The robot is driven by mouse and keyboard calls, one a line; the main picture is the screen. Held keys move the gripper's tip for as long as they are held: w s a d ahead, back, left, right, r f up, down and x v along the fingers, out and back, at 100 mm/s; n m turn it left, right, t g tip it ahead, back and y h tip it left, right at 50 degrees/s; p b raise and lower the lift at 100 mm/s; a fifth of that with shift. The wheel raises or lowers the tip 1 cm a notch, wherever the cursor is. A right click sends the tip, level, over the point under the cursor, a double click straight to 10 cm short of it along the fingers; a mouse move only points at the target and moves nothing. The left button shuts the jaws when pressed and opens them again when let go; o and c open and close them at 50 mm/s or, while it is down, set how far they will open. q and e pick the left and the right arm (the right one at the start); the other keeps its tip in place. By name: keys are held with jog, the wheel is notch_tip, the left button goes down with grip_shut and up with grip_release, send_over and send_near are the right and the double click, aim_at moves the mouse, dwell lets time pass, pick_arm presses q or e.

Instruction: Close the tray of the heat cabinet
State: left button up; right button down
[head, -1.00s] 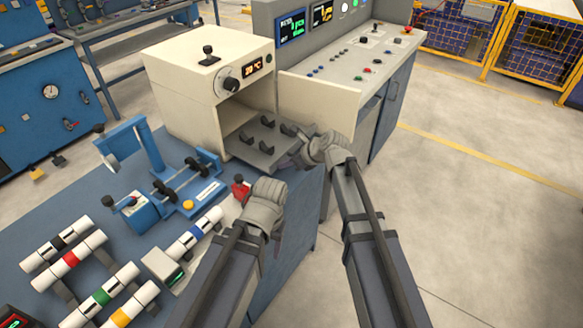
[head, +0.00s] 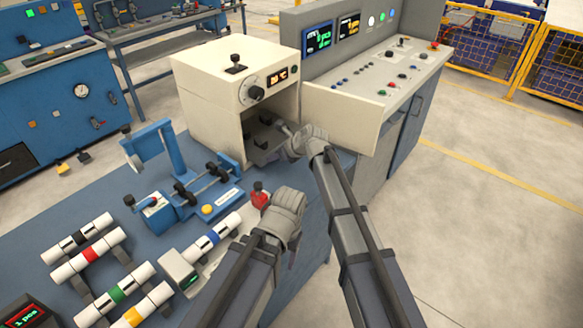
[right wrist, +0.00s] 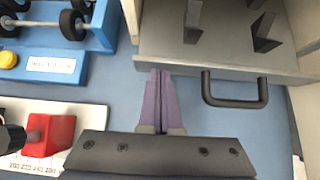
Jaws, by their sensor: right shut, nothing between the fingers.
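The cream heat cabinet (head: 208,105) stands on the blue bench with its front open and its door (head: 330,112) swung out to the right. Its grey tray (head: 262,148) is mostly inside the cabinet, its front end still near the opening. In the right wrist view, the tray's front face (right wrist: 200,62) and dark handle (right wrist: 236,103) show. My right gripper (head: 296,142) is at the tray's front. Its purple fingers (right wrist: 160,74) are shut and empty, tips at the tray front, left of the handle. My left gripper (head: 290,215) is over the bench edge; its fingers are mostly hidden.
A blue fixture (head: 185,185) with rollers stands left of the tray, with a red-and-black lever (head: 260,196) near my left gripper. Several banded white pipes (head: 118,288) lie at the front left. A control console (head: 385,75) stands behind the door.

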aim_at(251, 151)
jog(key=w+a, duration=0.1)
jog(key=a, duration=0.1)
jog(key=w+a, duration=0.4)
jog(key=a, duration=0.1)
jog(key=shift+w, duration=0.1)
jog(key=shift+d, duration=0.25)
jog(key=s+d, duration=0.3)
jog(key=shift+d+r+p, duration=0.2)
jog(key=shift+r+p, duration=0.15)
jog(key=shift+r, duration=0.05)
pick_arm(q)
notch_tip(251, 151, up, 7)
jog(key=a+p, duration=0.1)
jog(key=p, duration=0.5)
jog(key=shift+s, duration=0.3)
pick_arm(e)
jog(key=v, duration=0.8)
jog(key=shift+s+d+r, duration=0.15)
jog(key=shift+d+r, duration=0.1)
jog(key=shift+r, duration=0.05)
